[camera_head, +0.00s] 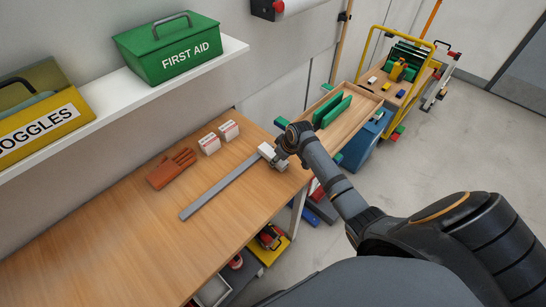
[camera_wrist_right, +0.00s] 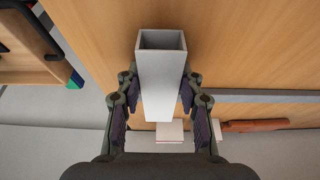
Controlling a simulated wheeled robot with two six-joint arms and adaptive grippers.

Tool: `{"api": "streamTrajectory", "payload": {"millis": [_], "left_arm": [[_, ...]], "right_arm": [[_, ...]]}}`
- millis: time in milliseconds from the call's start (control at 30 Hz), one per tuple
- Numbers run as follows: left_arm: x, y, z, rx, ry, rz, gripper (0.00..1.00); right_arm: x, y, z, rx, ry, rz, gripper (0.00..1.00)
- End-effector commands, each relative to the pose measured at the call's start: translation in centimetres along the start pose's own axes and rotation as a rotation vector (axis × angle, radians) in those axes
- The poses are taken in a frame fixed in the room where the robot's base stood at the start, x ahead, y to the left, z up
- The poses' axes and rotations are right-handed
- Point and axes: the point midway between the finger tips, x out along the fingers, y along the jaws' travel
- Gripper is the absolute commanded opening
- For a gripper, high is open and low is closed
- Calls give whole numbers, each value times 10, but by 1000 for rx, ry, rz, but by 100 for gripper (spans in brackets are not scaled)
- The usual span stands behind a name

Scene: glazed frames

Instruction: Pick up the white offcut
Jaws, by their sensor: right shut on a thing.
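The white offcut (camera_wrist_right: 160,90) is a short hollow square profile, with its open end at the top of the right wrist view. My right gripper (camera_wrist_right: 158,100) is shut on it, with one dark finger pad on each side. In the head view the offcut (camera_head: 266,151) shows as a small white block beside my right gripper (camera_head: 279,161), over the far right end of the wooden bench (camera_head: 120,240). I cannot tell whether it touches the bench. My left gripper is not in view.
A long grey bar (camera_head: 222,188) lies on the bench close to my right gripper. Two white boxes (camera_head: 209,144) (camera_head: 229,130) and a brown glove (camera_head: 172,168) lie behind it. A wooden tray (camera_head: 353,107) with green pieces stands past the bench end. A shelf (camera_head: 235,47) runs above.

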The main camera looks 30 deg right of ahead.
Motion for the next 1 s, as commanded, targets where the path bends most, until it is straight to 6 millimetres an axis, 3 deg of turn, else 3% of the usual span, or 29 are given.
{"api": "streamTrajectory", "payload": {"millis": [300,467,533,733,1000], "left_arm": [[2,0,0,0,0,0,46],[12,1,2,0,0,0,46],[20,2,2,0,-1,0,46],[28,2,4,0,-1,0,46],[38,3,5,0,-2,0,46]], "right_arm": [[-1,0,-1,0,1,0,5],[-14,1,-7,-2,4,2,5],[-29,1,-11,-3,5,4,5],[-95,-23,6,-7,1,6,5],[-149,-59,51,-7,-7,4,5]]}}
